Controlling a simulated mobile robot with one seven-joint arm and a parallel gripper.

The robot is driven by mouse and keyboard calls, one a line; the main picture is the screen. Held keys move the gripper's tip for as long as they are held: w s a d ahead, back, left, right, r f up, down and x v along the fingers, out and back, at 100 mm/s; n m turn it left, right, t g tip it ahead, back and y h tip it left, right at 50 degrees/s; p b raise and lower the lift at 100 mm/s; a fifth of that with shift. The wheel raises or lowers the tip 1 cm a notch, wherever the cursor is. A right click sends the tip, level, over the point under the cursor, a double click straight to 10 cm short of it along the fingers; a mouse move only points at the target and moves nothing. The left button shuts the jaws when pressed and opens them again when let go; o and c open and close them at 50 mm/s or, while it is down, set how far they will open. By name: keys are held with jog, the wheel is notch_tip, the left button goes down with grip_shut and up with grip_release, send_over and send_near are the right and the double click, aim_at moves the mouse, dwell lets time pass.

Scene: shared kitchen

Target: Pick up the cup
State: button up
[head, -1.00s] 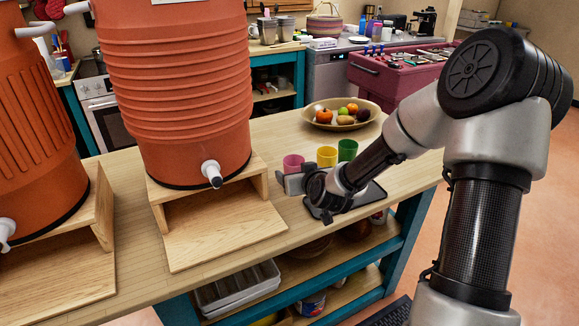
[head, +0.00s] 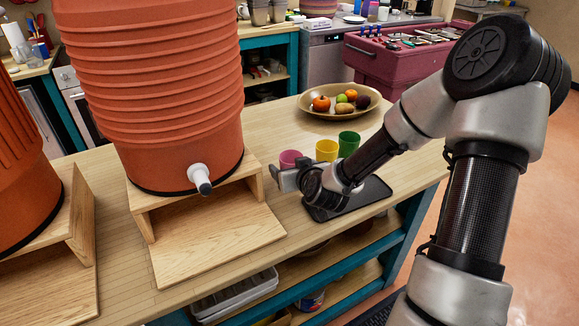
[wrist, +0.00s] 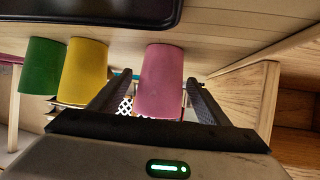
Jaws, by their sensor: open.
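Three cups stand in a row on the wooden counter: a pink cup (head: 290,158), a yellow cup (head: 327,149) and a green cup (head: 348,142). My gripper (head: 284,177) is at the pink cup and hides its lower part in the head view. In the wrist view my gripper (wrist: 161,82) is open, with the pink cup (wrist: 160,75) between its two dark fingers and gaps visible on both sides. The yellow cup (wrist: 84,72) and green cup (wrist: 41,66) stand outside the fingers, to the left.
A dark tray (head: 352,197) lies beneath my forearm. A wooden stand (head: 215,240) with a large orange dispenser (head: 150,90) is left of my gripper. A fruit bowl (head: 312,108) is behind the cups. Counter behind the bowl is clear.

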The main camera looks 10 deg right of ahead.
jog(key=shift+s, duration=0.1)
jog(key=c, duration=1.2)
jog(key=shift+r, duration=0.1)
